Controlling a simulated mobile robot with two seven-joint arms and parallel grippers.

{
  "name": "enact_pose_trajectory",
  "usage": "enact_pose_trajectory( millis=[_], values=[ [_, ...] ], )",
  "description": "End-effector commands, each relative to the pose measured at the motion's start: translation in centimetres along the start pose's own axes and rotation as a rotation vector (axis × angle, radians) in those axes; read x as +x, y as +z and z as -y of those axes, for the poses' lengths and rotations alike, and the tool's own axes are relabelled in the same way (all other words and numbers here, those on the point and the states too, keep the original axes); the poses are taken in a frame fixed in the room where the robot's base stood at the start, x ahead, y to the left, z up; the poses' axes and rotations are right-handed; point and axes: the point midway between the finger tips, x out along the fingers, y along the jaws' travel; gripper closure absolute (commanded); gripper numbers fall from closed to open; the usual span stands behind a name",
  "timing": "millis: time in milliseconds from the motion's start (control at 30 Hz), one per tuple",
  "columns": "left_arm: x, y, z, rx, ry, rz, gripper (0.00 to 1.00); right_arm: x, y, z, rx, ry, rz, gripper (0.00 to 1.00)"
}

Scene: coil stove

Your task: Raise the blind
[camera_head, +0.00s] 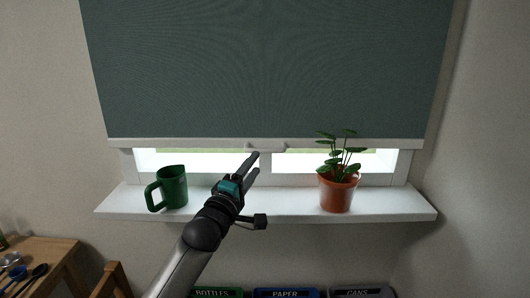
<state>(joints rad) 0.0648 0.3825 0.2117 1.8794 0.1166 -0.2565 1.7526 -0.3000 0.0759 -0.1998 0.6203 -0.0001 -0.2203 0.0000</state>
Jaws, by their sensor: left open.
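The green blind (265,70) hangs over most of the window, and a strip of bright glass (300,162) shows below it. Its white bottom bar (180,143) has a small white handle (267,147) near the middle. My left gripper (256,163) is open, with its fingers pointing up and slightly right, just below and left of the handle in the picture. I cannot tell whether a fingertip touches the handle. My right gripper is not in view.
A white sill (285,203) runs under the window. A green mug (173,187) stands left of my arm, and a potted plant (337,192) stands to the right. Labelled bins (286,293) are below. A wooden table (45,262) and chair (112,281) are at lower left.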

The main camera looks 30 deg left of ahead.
Motion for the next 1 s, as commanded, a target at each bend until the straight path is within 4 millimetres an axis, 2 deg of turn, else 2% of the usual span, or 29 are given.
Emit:
enact_pose_trajectory(
  millis=[300, 500, 700, 1000],
  values=[
    [4.7, 0.0, -0.1, 0.002, 0.002, 0.0, 0.53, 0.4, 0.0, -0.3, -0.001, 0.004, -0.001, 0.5],
    [6.8, 0.0, 0.0, 0.001, 0.001, 0.0, 0.53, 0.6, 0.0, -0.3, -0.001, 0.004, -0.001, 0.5],
    [7.7, 0.0, 0.0, 0.001, 0.0, 0.0, 0.53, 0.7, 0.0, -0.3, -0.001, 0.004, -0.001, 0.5],
    [7.8, 0.0, 0.0, 0.0, 0.0, 0.0, 0.54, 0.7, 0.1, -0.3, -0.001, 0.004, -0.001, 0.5]
  ],
)
